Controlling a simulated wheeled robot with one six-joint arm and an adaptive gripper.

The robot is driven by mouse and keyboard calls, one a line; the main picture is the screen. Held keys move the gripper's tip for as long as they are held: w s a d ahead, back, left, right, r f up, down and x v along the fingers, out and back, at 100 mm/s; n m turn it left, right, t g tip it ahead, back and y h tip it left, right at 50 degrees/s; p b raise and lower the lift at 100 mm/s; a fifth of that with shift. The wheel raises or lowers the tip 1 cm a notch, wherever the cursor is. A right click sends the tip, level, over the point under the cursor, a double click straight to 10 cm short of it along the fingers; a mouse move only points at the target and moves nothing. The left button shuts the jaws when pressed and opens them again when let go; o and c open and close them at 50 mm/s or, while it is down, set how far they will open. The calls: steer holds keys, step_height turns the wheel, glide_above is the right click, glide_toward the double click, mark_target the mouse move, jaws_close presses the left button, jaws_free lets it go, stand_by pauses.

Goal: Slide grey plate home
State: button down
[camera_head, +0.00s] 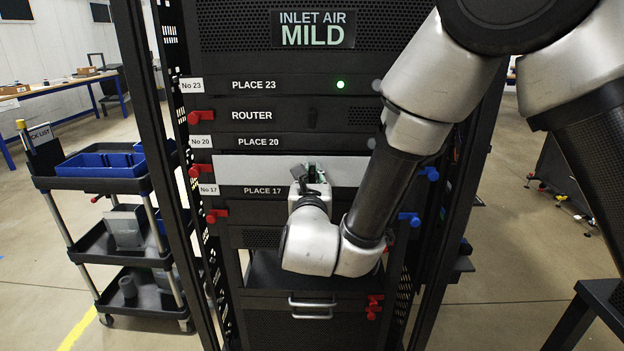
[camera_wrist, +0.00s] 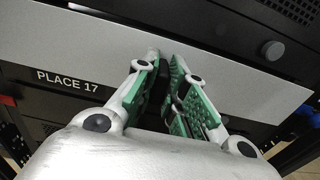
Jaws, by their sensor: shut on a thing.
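The grey plate (camera_head: 250,168) is a plain, light panel lying across the rack between the units marked PLACE 20 and PLACE 17. In the wrist view the plate (camera_wrist: 70,42) runs as a slanted band behind the fingers. My gripper (camera_head: 312,172) is at the plate's middle. In the wrist view my gripper (camera_wrist: 166,64) has green-padded fingers close together on a dark part at the plate's face. The fingers hide most of that part. I cannot tell how far the plate sits from its seat.
The rack's left post (camera_head: 150,150) and red latches (camera_head: 200,117) flank the units; blue latches (camera_head: 428,173) are at right. A black trolley (camera_head: 95,182) with blue bins stands left. A workbench (camera_head: 60,92) is behind. Floor between is mostly clear.

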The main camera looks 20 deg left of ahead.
steer(key=shift+x, duration=1.15)
steer(key=c, duration=1.4)
jaws_free()
steer(key=shift+s, duration=0.1)
steer(key=v, duration=1.2)
